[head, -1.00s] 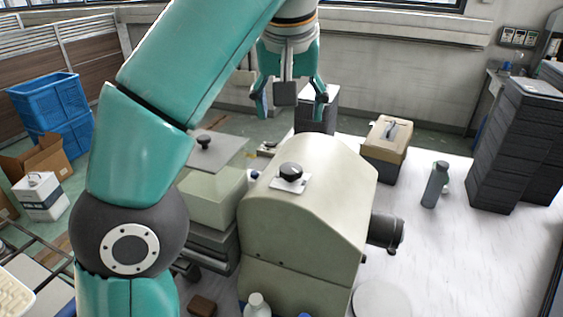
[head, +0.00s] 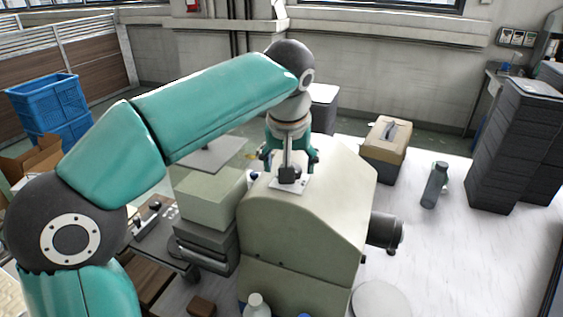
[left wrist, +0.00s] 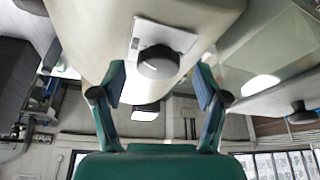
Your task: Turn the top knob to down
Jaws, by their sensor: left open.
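The top knob (left wrist: 158,62) is dark and round and sits on a small white plate (left wrist: 172,36) on the beige housing (head: 330,185). In the head view the white plate (head: 302,186) shows, but my gripper's dark parts cover most of the knob. My left gripper (head: 289,160) has come down from above over the housing top. In the left wrist view its two fingers (left wrist: 160,80) are apart, one on each side of the knob, with gaps between; it holds nothing. Which way the knob points, I cannot tell. My right gripper is not in view.
A grey panel (head: 213,154) lies left of the housing; a second dark knob (left wrist: 300,115) shows in the wrist view. A dark cylinder (head: 384,232) sticks out at the housing's right. A toolbox (head: 386,148), a bottle (head: 435,186) and dark stacked crates (head: 512,150) stand right.

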